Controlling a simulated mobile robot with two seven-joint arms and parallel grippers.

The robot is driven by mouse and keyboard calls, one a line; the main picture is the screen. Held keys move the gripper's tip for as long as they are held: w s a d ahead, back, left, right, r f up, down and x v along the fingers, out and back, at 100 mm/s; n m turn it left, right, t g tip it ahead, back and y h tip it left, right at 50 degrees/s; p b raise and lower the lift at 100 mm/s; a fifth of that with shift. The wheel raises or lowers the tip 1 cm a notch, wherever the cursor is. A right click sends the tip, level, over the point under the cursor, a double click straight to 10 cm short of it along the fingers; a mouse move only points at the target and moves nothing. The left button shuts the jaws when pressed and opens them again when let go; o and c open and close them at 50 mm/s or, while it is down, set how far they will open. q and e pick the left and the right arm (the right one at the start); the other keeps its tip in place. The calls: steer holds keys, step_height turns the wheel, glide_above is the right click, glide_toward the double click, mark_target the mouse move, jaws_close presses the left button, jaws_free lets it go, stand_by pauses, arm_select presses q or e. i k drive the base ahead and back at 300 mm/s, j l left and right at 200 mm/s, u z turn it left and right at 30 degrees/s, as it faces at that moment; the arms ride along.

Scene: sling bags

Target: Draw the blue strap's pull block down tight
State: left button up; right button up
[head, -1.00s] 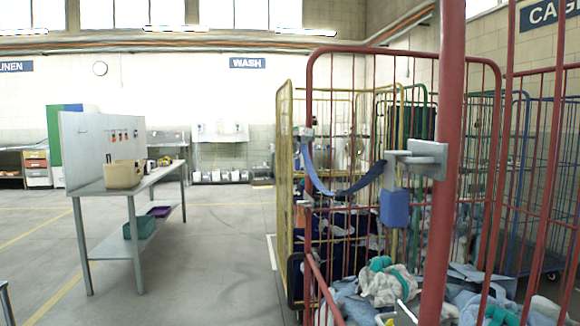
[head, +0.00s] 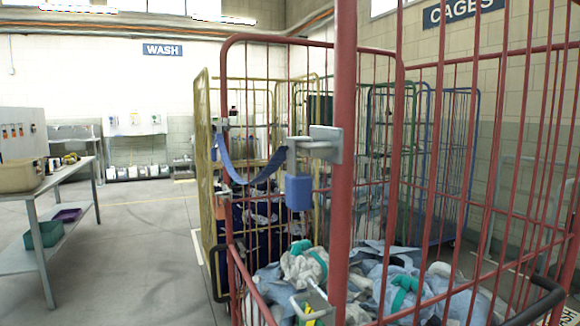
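The blue strap (head: 240,176) hangs in a slack, sagging curve across the open front of the red cage (head: 232,120). Its left end is at a small fitting on the cage's left upright. Its right end reaches a grey metal buckle (head: 318,146) on the thick red post. The blue pull block (head: 298,192) hangs just below the buckle, close to the post's left side. Neither of my grippers shows in the head view.
Crumpled blue and white linen (head: 375,278) fills the cage's lower part. A yellow cage (head: 203,150) stands just behind at left; green and blue cages stand behind at right. A metal table (head: 40,190) stands far left, with clear floor (head: 150,240) between.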

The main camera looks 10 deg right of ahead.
mark_target(213, 151)
steer(key=z, duration=1.7)
steer(key=u, duration=0.35)
steer(key=k+j+u, duration=0.1)
steer(key=u, duration=0.2)
steer(key=k+j+u, duration=0.1)
steer(key=u, duration=0.25)
steer(key=i+j+z, duration=0.1)
steer(key=z, duration=0.5)
steer(key=i+j+z, duration=0.1)
steer(key=j+z, duration=0.55)
steer(key=j, duration=0.15)
